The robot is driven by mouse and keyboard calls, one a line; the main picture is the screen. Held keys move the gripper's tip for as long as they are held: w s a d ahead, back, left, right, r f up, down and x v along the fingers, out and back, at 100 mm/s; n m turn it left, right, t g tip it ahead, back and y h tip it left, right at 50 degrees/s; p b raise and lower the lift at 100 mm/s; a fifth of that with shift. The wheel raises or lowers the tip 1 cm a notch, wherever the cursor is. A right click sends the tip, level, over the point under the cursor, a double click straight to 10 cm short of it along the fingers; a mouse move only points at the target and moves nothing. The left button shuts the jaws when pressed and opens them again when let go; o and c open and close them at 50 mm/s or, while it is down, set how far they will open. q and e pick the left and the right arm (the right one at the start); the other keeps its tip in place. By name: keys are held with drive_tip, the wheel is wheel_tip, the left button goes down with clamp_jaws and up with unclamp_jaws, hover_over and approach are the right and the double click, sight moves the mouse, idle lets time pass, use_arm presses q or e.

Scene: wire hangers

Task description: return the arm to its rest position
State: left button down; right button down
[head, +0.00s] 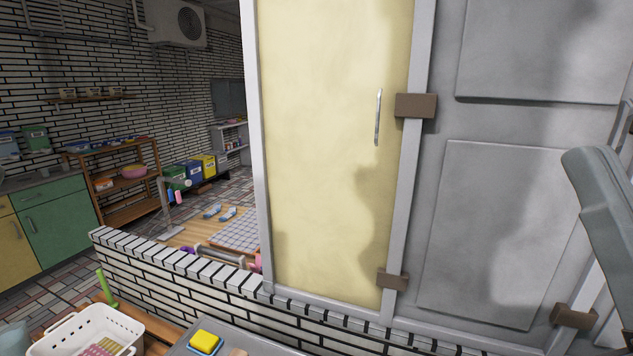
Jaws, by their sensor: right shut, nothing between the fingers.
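The rest of my right arm runs down and out of the picture on the right. My left gripper and left arm are not in view. No wire hangers show in this view.
A white basket (95,325) and a yellow sponge (205,342) are at the bottom left. Shelves (115,180) and a green cabinet (60,218) stand farther back.

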wheel_tip(320, 180, up, 34)
drive_tip(key=p, duration=3.4)
drive_tip(key=shift+f+m, duration=0.15)
drive_tip(key=shift+m, duration=0.15)
drive_tip(key=shift+d, duration=0.1)
